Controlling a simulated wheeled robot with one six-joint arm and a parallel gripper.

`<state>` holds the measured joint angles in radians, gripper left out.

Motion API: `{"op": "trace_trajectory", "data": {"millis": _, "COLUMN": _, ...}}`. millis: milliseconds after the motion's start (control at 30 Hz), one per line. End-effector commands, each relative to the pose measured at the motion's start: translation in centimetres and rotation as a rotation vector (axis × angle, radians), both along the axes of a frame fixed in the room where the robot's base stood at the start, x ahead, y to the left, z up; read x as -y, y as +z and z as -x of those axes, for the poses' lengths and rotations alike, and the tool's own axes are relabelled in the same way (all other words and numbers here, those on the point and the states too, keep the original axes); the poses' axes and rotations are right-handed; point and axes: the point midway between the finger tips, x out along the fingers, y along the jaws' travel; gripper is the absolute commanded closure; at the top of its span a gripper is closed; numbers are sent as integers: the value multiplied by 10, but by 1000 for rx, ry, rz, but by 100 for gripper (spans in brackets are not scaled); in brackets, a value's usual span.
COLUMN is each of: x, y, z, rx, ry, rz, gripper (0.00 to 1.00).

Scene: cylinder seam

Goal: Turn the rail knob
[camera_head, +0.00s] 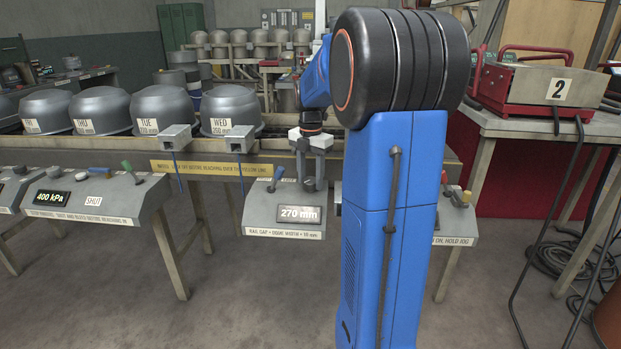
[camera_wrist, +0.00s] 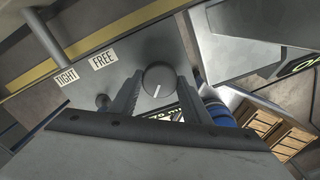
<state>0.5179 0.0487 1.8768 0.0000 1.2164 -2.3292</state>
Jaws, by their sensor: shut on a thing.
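The rail knob (camera_wrist: 159,79) is a dark round knob with a white pointer line, seen in the wrist view on a grey panel. My gripper (camera_wrist: 160,90) has its two dark fingers on either side of the knob, shut on it. In the head view my gripper (camera_head: 312,172) reaches down onto the rail gap console (camera_head: 285,232), whose display (camera_head: 299,214) reads 270 mm. The knob is hidden by the gripper there. Labels TIGHT (camera_wrist: 66,77) and FREE (camera_wrist: 103,59) are beside a lever on the panel in the wrist view.
Grey domes labelled by day, such as WED (camera_head: 230,108), stand on the bench behind. A pressure console (camera_head: 85,196) reading 400 kPa is at left. A red-handled case (camera_head: 528,88) marked 2 sits on the right table. My blue arm hides part of the right console.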

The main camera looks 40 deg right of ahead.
Motion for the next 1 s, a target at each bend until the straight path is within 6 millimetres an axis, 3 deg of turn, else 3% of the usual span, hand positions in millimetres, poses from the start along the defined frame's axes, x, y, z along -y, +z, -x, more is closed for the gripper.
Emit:
{"op": "trace_trajectory", "data": {"millis": 300, "x": 0, "y": 1, "z": -1, "rx": 4, "ry": 1, "rz": 2, "gripper": 79}}
{"op": "trace_trajectory", "data": {"millis": 333, "x": 0, "y": 1, "z": -1, "rx": 4, "ry": 0, "rz": 2, "gripper": 55}}
{"op": "trace_trajectory", "data": {"millis": 400, "x": 0, "y": 1, "z": -1, "rx": 3, "ry": 0, "rz": 1, "gripper": 38}}
{"op": "trace_trajectory", "data": {"millis": 767, "x": 0, "y": 3, "z": 0, "rx": 1, "ry": 0, "rz": 1, "gripper": 38}}
{"op": "trace_trajectory", "data": {"millis": 1000, "x": 0, "y": 33, "z": -1, "rx": 4, "ry": 0, "rz": 2, "gripper": 38}}
